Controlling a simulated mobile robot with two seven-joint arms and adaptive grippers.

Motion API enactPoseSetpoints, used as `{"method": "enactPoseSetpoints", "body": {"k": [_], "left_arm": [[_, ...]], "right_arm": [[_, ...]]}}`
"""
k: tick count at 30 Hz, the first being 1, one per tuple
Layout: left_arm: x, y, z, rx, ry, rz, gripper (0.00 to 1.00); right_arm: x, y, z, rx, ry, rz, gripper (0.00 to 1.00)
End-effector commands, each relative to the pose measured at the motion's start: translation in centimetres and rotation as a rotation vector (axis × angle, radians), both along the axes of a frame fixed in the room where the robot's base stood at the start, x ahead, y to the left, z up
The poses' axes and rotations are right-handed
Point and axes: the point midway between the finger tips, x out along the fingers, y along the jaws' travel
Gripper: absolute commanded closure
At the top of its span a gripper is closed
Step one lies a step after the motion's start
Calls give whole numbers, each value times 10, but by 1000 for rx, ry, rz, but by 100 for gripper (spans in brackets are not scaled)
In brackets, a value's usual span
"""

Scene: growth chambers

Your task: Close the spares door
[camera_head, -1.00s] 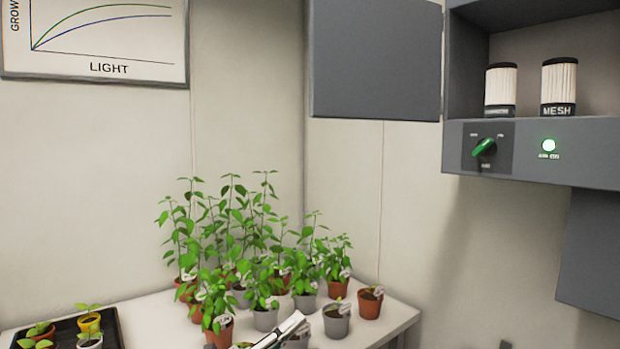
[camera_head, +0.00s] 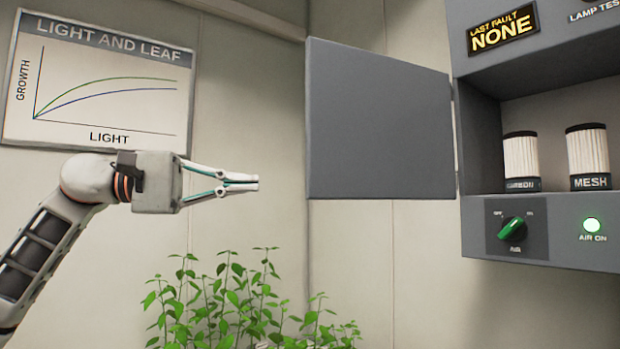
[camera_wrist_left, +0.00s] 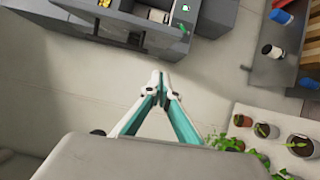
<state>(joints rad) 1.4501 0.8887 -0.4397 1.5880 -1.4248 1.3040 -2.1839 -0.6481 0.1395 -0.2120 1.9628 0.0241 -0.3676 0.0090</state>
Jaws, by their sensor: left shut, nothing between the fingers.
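The spares door (camera_head: 380,122) is a flat grey panel hinged on the left side of a grey wall cabinet (camera_head: 505,235). It stands wide open, swung out to the left. Inside the open compartment are two white pleated filters, one marked CARBON (camera_head: 521,160) and one marked MESH (camera_head: 588,155). My left gripper (camera_head: 256,183) is shut and empty. It is to the left of the door's free edge, apart from it in the picture. In the left wrist view the closed fingertips (camera_wrist_left: 158,78) point toward the cabinet (camera_wrist_left: 150,30). My right gripper is not in view.
Green potted plants (camera_head: 245,305) stand below my left gripper. A LIGHT AND LEAF chart (camera_head: 100,85) hangs on the wall behind my left arm. Below the compartment are a green knob (camera_head: 513,230) and a lit AIR ON lamp (camera_head: 592,225).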

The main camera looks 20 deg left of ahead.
Motion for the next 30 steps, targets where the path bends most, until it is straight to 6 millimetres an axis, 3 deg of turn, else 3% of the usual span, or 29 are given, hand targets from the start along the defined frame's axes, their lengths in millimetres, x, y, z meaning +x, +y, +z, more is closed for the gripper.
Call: {"method": "enactPoseSetpoints", "body": {"k": [4, 8, 22, 30], "left_arm": [[-5, 5, 11, 40, -50, 21, 100], [0, -5, 11, 44, -53, 22, 100], [38, -85, 12, 40, -52, 19, 100], [12, -105, 10, 41, -51, 21, 100]], "right_arm": [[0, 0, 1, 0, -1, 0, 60], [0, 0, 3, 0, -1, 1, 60], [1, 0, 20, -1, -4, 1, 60], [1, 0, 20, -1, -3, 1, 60]]}}
